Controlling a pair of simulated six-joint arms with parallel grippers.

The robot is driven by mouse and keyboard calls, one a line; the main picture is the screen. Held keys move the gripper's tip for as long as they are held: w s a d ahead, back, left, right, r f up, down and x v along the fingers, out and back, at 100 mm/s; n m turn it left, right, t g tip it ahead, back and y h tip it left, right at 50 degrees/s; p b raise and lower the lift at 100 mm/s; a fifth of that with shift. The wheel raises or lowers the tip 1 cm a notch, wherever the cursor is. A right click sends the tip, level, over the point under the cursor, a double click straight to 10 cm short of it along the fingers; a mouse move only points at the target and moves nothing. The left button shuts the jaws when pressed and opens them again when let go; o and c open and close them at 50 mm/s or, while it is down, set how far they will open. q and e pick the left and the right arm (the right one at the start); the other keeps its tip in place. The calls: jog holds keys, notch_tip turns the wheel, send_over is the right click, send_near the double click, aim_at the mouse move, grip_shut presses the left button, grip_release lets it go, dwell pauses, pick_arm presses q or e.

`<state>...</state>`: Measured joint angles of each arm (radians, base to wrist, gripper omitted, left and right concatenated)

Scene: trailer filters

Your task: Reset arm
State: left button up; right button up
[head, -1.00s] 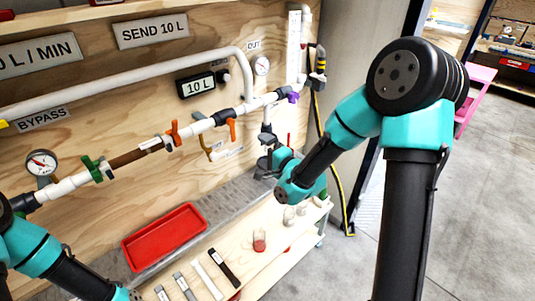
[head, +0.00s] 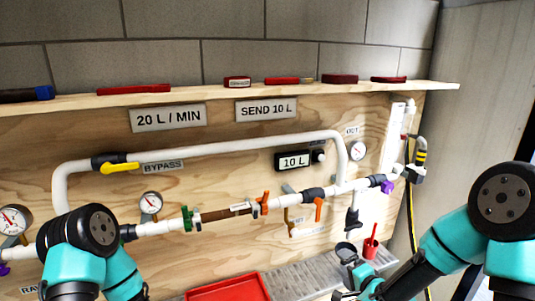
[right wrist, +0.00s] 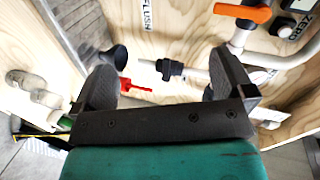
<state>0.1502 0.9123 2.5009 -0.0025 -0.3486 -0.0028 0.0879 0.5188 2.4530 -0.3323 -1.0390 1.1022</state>
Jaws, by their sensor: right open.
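My right arm comes in from the right in the head view. Its gripper (head: 349,273) is low, in front of the panel's right end, near the outlet with its black valve (head: 352,222). In the right wrist view my right gripper (right wrist: 163,84) has its two dark fingers wide apart and nothing held between them.
A plywood panel (head: 240,174) carries white pipes, gauges, a yellow bypass handle (head: 119,168) and orange handles (head: 318,209). A shelf (head: 200,94) above holds red items. A red tray (head: 232,288) is below. A hose (head: 410,215) hangs at right.

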jog(key=s+a+f+n+g+h, duration=0.1)
jog(key=s+f+n+g, duration=0.3)
jog(key=f, duration=0.5)
jog(key=s+a+f+n+g, duration=0.1)
jog(key=s+f+g, duration=0.3)
jog(key=f, duration=0.5)
jog(key=s+a+f+n+g, duration=0.1)
jog(key=s+f+n+g, duration=0.4)
jog(key=s, duration=0.8)
notch_tip(320, 180, down, 3)
jog(key=shift+s+a+f, duration=0.1)
jog(key=shift+s+a, duration=0.1)
jog(key=shift+a, duration=0.1)
